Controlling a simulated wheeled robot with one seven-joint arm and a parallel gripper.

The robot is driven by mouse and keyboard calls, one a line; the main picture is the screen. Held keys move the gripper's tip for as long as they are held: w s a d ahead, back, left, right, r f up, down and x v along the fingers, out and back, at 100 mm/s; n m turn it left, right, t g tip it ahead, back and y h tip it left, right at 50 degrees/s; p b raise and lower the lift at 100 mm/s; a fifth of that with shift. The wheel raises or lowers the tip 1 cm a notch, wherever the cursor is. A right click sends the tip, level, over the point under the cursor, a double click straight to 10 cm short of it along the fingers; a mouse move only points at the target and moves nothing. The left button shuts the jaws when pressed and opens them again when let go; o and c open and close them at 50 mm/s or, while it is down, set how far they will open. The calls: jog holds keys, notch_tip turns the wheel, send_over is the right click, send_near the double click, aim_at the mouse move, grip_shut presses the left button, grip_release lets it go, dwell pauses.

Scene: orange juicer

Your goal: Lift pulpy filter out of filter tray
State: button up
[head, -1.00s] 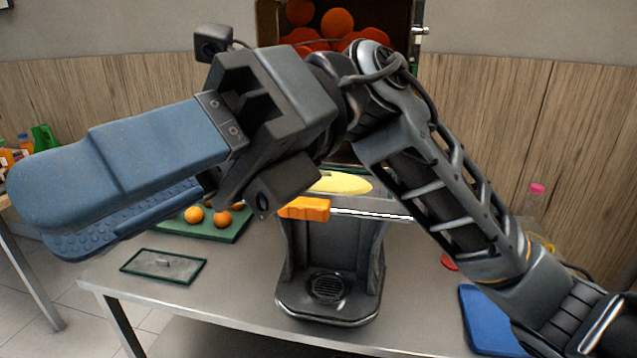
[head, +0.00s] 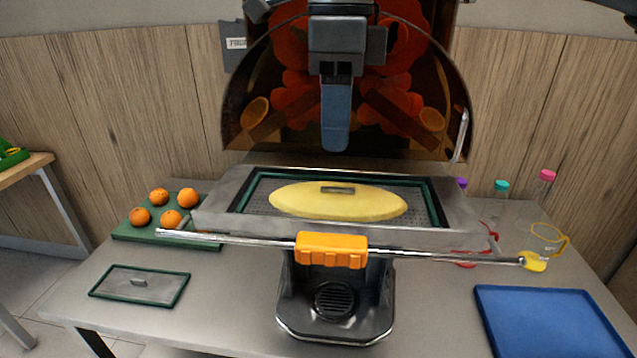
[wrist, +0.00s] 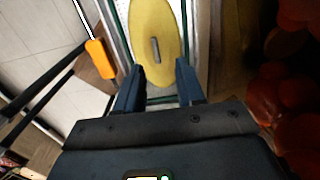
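The pulpy filter (head: 300,205) lies in the grey filter tray (head: 215,213) of the juicer. Yellow pulp covers the middle of its perforated plate, which has a dark green rim. A small grey handle (head: 338,190) stands out of the pulp. In the wrist view the pulpy filter (wrist: 143,28) lies beyond and between my fingers, with its handle upright in the picture. My gripper (head: 335,148) points down above the tray, apart from the filter. The head view shows its fingers edge-on. The wrist view shows my gripper (wrist: 158,75) open and empty.
A clean green-rimmed filter (head: 125,285) lies on the table at left. Oranges sit on a green board (head: 135,230) behind it. An orange-handled bar (head: 332,250) crosses the tray's front. The brown juicer cover (head: 235,125) stands behind. A blue tray (head: 545,320) and cups are at right.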

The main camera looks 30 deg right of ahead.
aim_at(338, 188)
jog(key=shift+s+f+p, duration=0.2)
jog(key=shift+f+p, duration=0.15)
jog(key=shift+f, duration=1.6)
jog(key=shift+s+f+p, duration=0.2)
jog(key=shift+f+p, duration=0.15)
jog(key=shift+f, duration=1.55)
jog(key=shift+c, duration=0.4)
grip_shut()
